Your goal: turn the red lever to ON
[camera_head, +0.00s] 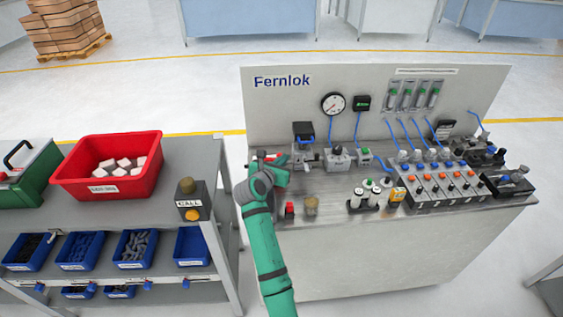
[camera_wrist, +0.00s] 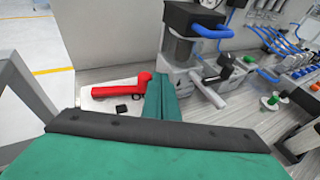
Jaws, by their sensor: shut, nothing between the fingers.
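The red lever (camera_wrist: 118,87) shows in the wrist view as a red handle lying across a pale plate (camera_wrist: 92,104), its thicker end at the right. My gripper (camera_wrist: 162,97) is shut, its green fingers together just right of the lever's thick end; I cannot tell whether they touch it. In the head view my gripper (camera_head: 285,165) is at the left end of the bench, and only a little red of the lever (camera_head: 270,155) shows behind it. Any ON marking is too small or hidden to read.
Right of my gripper stand a valve block with a dark top (camera_head: 303,131) and a grey regulator (camera_head: 338,157). A small red block (camera_head: 290,209) and a tan knob (camera_head: 311,206) sit near the front edge. The Fernlok back panel (camera_head: 290,105) rises behind. A red bin (camera_head: 110,170) stands left.

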